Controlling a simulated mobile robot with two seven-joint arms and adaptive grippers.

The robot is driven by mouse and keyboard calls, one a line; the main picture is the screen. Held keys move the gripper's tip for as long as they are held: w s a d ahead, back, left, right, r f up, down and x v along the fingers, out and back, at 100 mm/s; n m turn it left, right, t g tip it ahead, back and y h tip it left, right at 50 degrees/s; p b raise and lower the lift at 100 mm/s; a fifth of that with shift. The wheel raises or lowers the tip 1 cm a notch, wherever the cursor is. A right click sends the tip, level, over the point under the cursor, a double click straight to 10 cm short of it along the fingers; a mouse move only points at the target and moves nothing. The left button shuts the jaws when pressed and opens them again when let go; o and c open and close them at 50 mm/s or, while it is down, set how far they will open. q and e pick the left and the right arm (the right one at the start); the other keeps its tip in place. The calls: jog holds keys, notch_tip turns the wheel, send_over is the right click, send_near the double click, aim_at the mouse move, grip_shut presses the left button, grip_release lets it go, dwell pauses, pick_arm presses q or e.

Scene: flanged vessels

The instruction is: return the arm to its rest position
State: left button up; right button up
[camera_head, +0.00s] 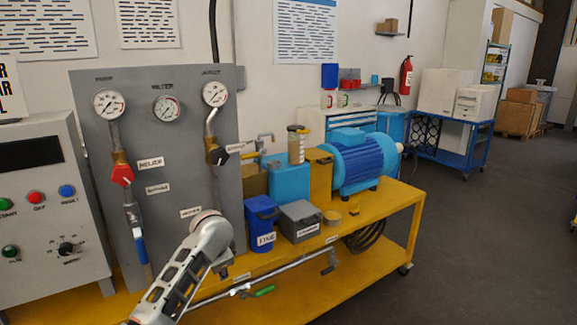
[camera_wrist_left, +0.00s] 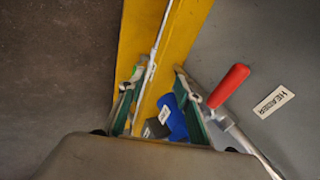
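My left arm (camera_head: 185,270) rises from the bottom of the head view, its bend in front of the grey gauge panel (camera_head: 160,185). The arm's far end is mostly hidden there. In the left wrist view my left gripper (camera_wrist_left: 158,80) is open, with green-padded fingers apart and nothing held between them. A red valve handle (camera_wrist_left: 229,86) is just right of the right finger, apart from it, beside a label on the panel. The blue bin (camera_wrist_left: 172,117) shows beyond the fingers; it is also in the head view (camera_head: 261,217). My right gripper is not in view.
The yellow bench (camera_head: 375,212) carries a grey box (camera_head: 300,220) and a blue motor (camera_head: 362,163). A pipe with a green handle (camera_head: 264,291) runs low along its front. A control box (camera_head: 45,200) stands left. The floor (camera_head: 480,240) at right is clear.

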pick_arm(q)
jog(key=s+d+f+n+t+h, duration=0.2)
jog(key=s+d+f+n+h, duration=0.1)
jog(key=s+f, duration=1.65)
jog(key=s+f+n+t+h, duration=0.1)
jog(key=s+n+t, duration=0.1)
jog(key=s, duration=2.1)
jog(key=shift+a+n+p, duration=0.4)
jog(key=shift+n+p, duration=0.05)
jog(key=shift+n, duration=0.15)
jog(key=shift+c, duration=0.4)
